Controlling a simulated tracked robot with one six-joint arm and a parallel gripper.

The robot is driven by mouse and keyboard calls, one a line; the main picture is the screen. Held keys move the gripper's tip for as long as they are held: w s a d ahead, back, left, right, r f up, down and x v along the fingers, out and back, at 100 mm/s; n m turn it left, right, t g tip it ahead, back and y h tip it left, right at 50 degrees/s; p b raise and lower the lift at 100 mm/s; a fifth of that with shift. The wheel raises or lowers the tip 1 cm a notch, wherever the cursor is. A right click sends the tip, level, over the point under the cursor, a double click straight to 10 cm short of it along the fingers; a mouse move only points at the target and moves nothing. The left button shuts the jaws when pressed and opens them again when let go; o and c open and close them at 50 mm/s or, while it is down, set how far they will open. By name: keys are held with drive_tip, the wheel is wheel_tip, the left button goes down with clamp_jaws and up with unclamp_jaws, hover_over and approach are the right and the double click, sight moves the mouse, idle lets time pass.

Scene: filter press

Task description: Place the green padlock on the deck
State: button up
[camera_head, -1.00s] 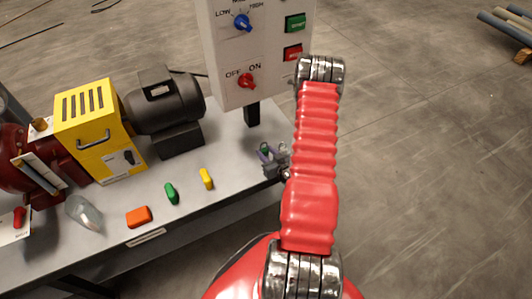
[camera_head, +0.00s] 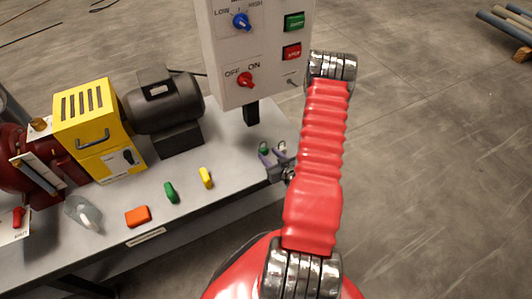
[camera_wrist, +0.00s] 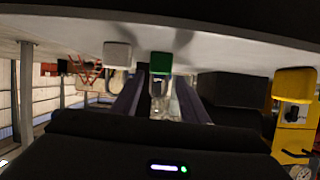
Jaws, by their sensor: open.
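The green padlock (camera_head: 264,150) is at the right part of the grey deck (camera_head: 232,135), beyond my gripper (camera_head: 271,155). In the wrist view, which looks upside down, the green padlock (camera_wrist: 160,62) has its body at the deck surface and its shackle pointing away from it. It appears to stand on the deck. The purple fingers of my gripper (camera_wrist: 159,88) are open and apart, one on each side of the shackle. A pale padlock-like piece (camera_head: 282,146) stands just right of the green one. My wrist hides part of this area.
A control panel (camera_head: 252,65) stands behind the deck. A motor (camera_head: 165,100) and yellow box (camera_head: 88,125) are left. A green piece (camera_head: 171,192), yellow piece (camera_head: 206,178), orange block (camera_head: 138,216) and clear bottle (camera_head: 84,213) lie along the front.

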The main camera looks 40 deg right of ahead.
drive_tip(key=v, duration=0.8)
drive_tip(key=shift+r, duration=0.1)
idle(0.6)
drive_tip(key=w+a+r+n+g, duration=0.15)
drive_tip(key=w+r, duration=0.25)
drive_tip(key=r, duration=0.4)
drive_tip(key=w+a+r+n+g, duration=0.1)
drive_tip(key=w+a+r+g, duration=0.15)
drive_tip(key=r, duration=0.45)
drive_tip(key=w+a+r+n+g, duration=0.1)
drive_tip(key=w+a+r, duration=0.25)
drive_tip(key=r, duration=0.45)
drive_tip(key=s+a+r+y, duration=0.1)
drive_tip(key=s+a+r, duration=0.4)
drive_tip(key=a, duration=0.3)
drive_tip(key=s+a+r+g+y, duration=0.1)
drive_tip(key=s+a+r, duration=0.4)
drive_tip(key=a, duration=0.2)
drive_tip(key=s+a+r+g+y, duration=0.1)
drive_tip(key=s+a+r, duration=0.4)
drive_tip(key=a, duration=0.3)
drive_tip(key=shift+s+a+r+y, duration=0.35)
drive_tip(key=shift+s+r+y, duration=0.05)
drive_tip(key=shift+r, duration=0.2)
